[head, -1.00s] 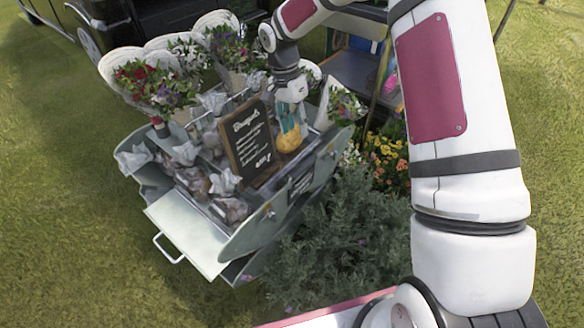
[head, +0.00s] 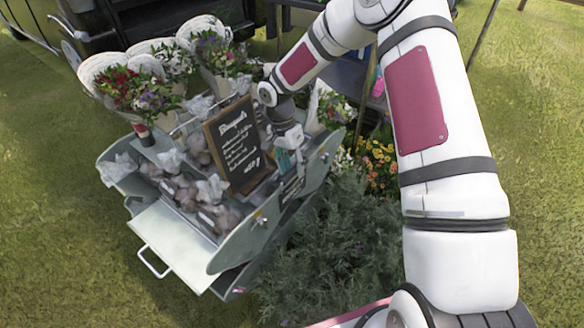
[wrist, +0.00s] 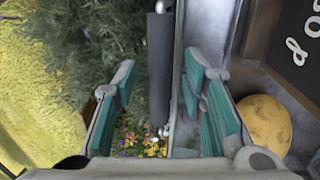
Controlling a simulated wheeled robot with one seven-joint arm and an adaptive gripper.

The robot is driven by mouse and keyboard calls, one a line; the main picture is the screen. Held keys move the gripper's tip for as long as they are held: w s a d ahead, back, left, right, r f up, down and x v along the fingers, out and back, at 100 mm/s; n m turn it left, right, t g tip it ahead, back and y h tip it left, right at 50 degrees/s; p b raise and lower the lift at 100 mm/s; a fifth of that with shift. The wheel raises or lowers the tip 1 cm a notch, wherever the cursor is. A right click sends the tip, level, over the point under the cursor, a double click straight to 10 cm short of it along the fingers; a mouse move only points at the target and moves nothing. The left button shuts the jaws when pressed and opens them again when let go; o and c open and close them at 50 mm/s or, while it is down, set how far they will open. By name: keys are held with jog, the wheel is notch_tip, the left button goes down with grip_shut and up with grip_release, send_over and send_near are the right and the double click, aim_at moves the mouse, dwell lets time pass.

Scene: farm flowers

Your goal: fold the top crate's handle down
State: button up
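The top crate (head: 262,222) is grey-green with rounded end panels and wrapped bundles inside. In the wrist view, a dark grey cylindrical handle grip (wrist: 160,62) runs up the picture beside the crate's pale rim (wrist: 179,50). My gripper (head: 288,150) is at the crate's right side in the head view. In the wrist view my gripper (wrist: 161,85) is open, with teal pads on both sides of the handle and a visible gap to each. The grip's lower end shows metal fittings between the fingers. In the head view my gripper and arm hide most of the handle.
A black chalkboard sign (head: 237,146) stands in the crate, close to my gripper. A yellow round object (wrist: 265,124) lies by the right finger. Wrapped bouquets (head: 140,90) stand behind. A leafy bush (head: 335,235) fills the space right of the crate. Grass is open at left.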

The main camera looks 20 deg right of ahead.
grip_shut()
